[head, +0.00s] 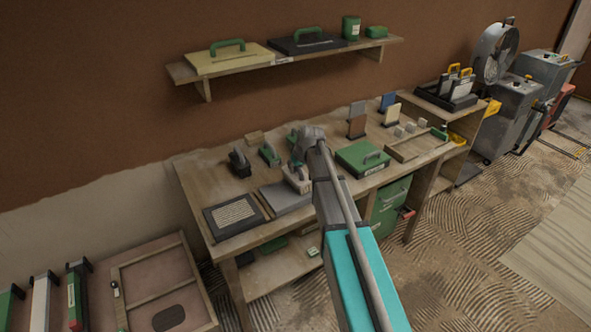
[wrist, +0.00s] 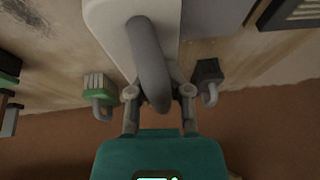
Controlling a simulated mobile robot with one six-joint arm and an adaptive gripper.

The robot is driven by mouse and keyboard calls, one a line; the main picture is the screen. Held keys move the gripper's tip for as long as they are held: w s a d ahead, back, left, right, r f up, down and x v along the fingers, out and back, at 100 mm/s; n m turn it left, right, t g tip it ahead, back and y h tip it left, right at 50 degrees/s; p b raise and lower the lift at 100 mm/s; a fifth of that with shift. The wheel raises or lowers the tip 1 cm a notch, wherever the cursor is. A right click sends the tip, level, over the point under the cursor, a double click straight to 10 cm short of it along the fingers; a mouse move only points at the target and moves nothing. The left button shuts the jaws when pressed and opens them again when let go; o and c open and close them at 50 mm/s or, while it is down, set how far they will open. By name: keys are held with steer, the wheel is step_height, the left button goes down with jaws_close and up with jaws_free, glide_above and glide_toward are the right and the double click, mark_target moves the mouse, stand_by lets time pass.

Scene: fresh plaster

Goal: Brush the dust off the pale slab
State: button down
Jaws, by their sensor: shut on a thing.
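A pale grey slab (head: 280,200) lies on the workbench, right of a dark panel. My gripper (head: 300,160) is over its back part. In the wrist view my gripper (wrist: 158,98) is shut on the grey curved handle of a pale-bodied tool (wrist: 115,20), which looks like a brush. The tool also shows in the head view (head: 298,182), over the slab's upper right part. Its underside is hidden, so I cannot tell whether it touches the slab. I cannot make out dust on the slab.
Left of the tool stand a black brush (head: 240,162) and a green brush (head: 269,154). The dark panel (head: 232,214) lies at the bench's left front. A green case (head: 362,158) sits to the right. A wall shelf (head: 290,62) hangs above the workbench (head: 200,190).

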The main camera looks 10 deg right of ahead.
steer(key=shift+s+a, duration=0.3)
steer(key=shift+a, duration=0.6)
steer(key=shift+s+a, duration=0.3)
steer(key=shift+a, duration=0.55)
steer(key=shift+r, duration=0.15)
steer(key=shift+r+p, duration=2.95)
steer(key=shift+p, duration=0.15)
step_height(320, 180, up, 3)
steer(key=p, duration=0.3)
